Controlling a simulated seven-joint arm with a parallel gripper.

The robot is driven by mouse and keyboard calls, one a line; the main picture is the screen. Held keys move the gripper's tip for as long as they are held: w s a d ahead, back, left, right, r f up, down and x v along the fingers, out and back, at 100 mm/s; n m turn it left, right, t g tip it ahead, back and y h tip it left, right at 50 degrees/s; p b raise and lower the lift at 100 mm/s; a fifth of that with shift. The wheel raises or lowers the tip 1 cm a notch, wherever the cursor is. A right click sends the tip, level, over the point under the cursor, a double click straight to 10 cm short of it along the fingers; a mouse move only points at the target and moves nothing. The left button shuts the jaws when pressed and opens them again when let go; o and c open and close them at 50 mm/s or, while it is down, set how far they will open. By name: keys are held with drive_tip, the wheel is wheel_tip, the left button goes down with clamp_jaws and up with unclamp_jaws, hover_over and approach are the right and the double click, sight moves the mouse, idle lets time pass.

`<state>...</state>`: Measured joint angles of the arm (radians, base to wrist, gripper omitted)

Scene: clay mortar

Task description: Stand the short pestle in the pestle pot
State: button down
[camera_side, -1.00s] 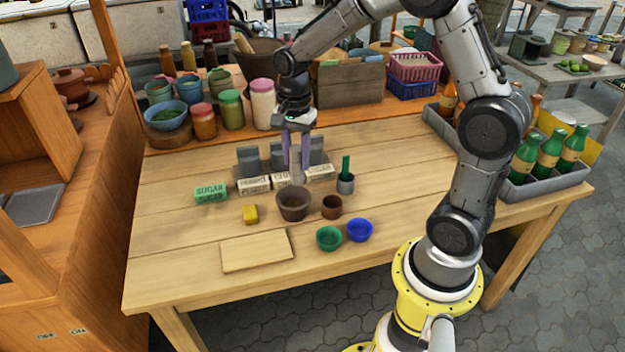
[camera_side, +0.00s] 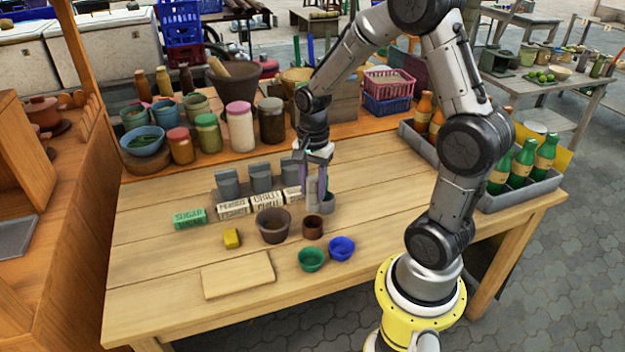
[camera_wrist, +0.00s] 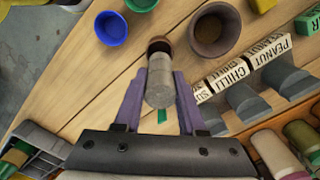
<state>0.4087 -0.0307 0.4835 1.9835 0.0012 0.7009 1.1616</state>
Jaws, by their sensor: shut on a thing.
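My gripper (camera_side: 312,182) is shut on the short grey pestle (camera_side: 311,194), which hangs roughly upright between the purple fingers. The pestle also shows in the wrist view (camera_wrist: 161,88), between the fingertips (camera_wrist: 160,80). A small brown pot (camera_side: 312,230) stands just in front of the pestle's lower end in the side view; in the wrist view its rim (camera_wrist: 159,42) shows beyond the pestle. I cannot tell which is the pestle pot, or whether the pestle touches either.
A larger brown clay mortar (camera_side: 273,224) is left of the small brown pot. Green (camera_side: 311,259) and blue (camera_side: 342,247) bowls are in front. Labelled blocks (camera_side: 234,208) stand behind the mortar. A yellow block (camera_side: 232,238) and board (camera_side: 238,275) lie front left.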

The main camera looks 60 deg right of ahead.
sight(313, 207)
drive_tip(key=shift+f, duration=3.3)
drive_tip(key=shift+c, duration=2)
unclamp_jaws()
drive_tip(key=shift+r, duration=0.1)
wheel_tip(313, 207, up, 14)
drive_tip(key=shift+f, duration=0.15)
